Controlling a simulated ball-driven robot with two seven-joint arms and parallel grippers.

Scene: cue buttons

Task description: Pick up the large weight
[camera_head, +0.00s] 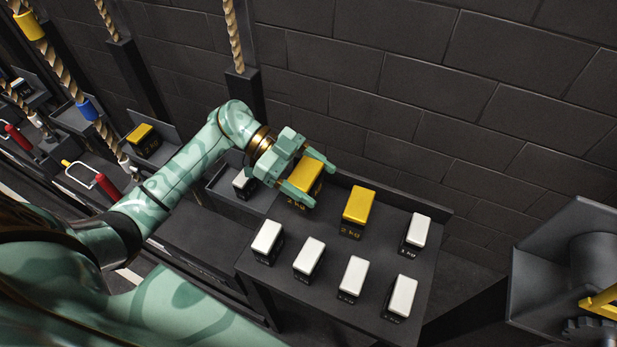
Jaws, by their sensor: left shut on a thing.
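A large weight with a yellow top and a dark body marked 2 kg (307,176) is at the back left of the dark shelf. My left gripper (312,186) is shut on it, with one finger on each side. I cannot tell whether it is lifted off the shelf. A second yellow-topped large weight (358,207) stands just to the right of it. My right gripper is not in view.
Several smaller white-topped weights stand on the dark shelf (385,230), including one at the front left (267,237) and one at the right (417,232). A brick wall (420,80) rises behind. Another yellow-topped block (141,133) sits at the far left.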

